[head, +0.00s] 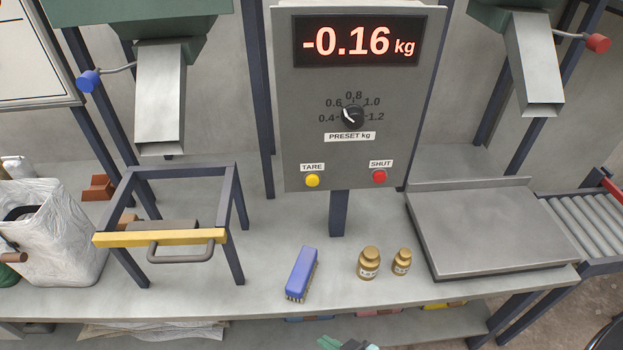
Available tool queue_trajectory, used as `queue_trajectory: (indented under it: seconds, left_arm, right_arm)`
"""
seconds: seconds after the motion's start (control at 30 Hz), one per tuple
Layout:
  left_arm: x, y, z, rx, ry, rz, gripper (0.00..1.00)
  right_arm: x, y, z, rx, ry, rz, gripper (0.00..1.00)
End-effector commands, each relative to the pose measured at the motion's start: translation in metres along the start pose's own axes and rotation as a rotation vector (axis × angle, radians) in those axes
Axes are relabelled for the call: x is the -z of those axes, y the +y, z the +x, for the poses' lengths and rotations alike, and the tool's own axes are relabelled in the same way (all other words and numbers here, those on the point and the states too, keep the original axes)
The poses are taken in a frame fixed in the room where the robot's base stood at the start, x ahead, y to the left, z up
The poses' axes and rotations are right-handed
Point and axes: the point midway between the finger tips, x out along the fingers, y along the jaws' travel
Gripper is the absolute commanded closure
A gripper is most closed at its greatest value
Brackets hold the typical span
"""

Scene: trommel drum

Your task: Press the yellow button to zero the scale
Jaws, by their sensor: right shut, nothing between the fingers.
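The yellow button (312,181) sits under the TARE label at the lower left of the grey control box (300,110). The red display (359,41) on the box reads -0.16 kg. The scale's flat metal platform (490,225) is on the bench at the right, with nothing on it. My left gripper is not in view.
A red SHUT button (379,176) and a preset dial (352,116) share the box. A yellow-barred frame (160,238) is at left; roller conveyor (590,221) at right.

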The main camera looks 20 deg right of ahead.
Motion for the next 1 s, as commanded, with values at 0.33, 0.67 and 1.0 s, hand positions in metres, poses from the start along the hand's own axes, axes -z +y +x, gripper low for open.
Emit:
queue_trajectory:
  seconds: [0.33, 0.67, 1.0]
  left_arm:
    - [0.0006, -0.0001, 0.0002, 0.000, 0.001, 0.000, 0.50]
    - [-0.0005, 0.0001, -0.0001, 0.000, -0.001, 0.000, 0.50]
    - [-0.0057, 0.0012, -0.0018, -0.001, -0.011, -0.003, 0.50]
  right_arm:
    - [-0.0001, 0.0000, 0.0000, 0.000, 0.000, 0.000, 1.00]
    - [-0.0001, 0.0000, 0.0000, 0.000, 0.000, 0.000, 1.00]
    - [0.0000, 0.0000, 0.0000, 0.000, 0.000, 0.000, 1.00]
